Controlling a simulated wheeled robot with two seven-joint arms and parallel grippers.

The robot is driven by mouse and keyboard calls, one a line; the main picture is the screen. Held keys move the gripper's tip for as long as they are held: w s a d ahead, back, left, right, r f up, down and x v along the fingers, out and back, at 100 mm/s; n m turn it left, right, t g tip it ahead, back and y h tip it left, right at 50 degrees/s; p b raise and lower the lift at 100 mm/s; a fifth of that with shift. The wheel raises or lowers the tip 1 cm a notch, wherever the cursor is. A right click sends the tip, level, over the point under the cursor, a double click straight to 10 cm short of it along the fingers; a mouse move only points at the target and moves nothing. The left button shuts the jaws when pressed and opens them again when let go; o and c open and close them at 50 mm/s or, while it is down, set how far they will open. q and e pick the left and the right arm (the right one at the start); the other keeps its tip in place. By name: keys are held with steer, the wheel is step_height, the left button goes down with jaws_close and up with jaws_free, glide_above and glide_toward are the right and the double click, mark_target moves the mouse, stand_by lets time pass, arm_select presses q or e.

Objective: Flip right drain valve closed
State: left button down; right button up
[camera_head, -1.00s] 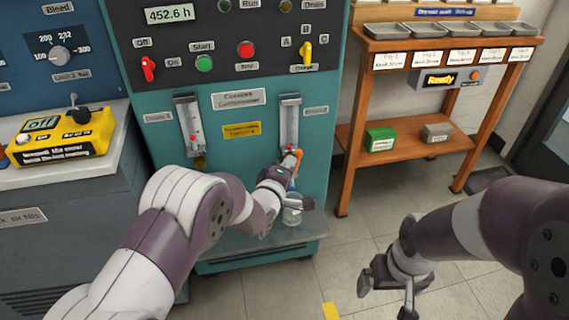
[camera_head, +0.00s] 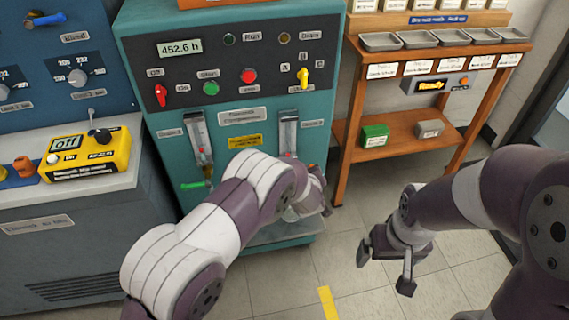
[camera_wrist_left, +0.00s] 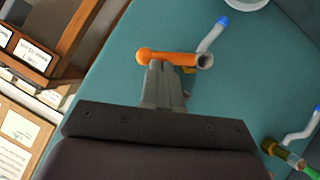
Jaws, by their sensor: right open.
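The right drain valve has an orange handle (camera_wrist_left: 168,57) lying crosswise in the left wrist view, beside a grey outlet tube with a blue end (camera_wrist_left: 213,33). My left gripper (camera_wrist_left: 160,70) has its fingers together, with their tips at the handle's near side. I cannot tell whether they touch it. In the head view, my left arm hides this valve and most of my left gripper, in front of the teal compressor (camera_head: 170,141). My right gripper (camera_head: 386,273) is open and empty over the floor to the right.
The left drain valve's green handle (camera_head: 192,185) shows left of my arm, and also in the left wrist view (camera_wrist_left: 312,172). A yellow controller (camera_head: 88,155) sits on the left bench. A wooden rack (camera_head: 440,136) stands right of the compressor. Floor in front is clear.

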arm_select(q)
steer(key=shift+w+d+f+m+y+p, duration=0.15)
steer(key=shift+d+f, duration=0.25)
steer(key=shift+f, duration=0.05)
steer(key=shift+w+d+f+m+y+p, duration=0.15)
steer(key=shift+d+f, duration=0.25)
arm_select(e)
steer(key=shift+w+d+r, duration=0.1)
steer(key=shift+d+r, duration=0.05)
steer(key=shift+r, duration=0.6)
arm_select(q)
steer(key=shift+f, duration=0.15)
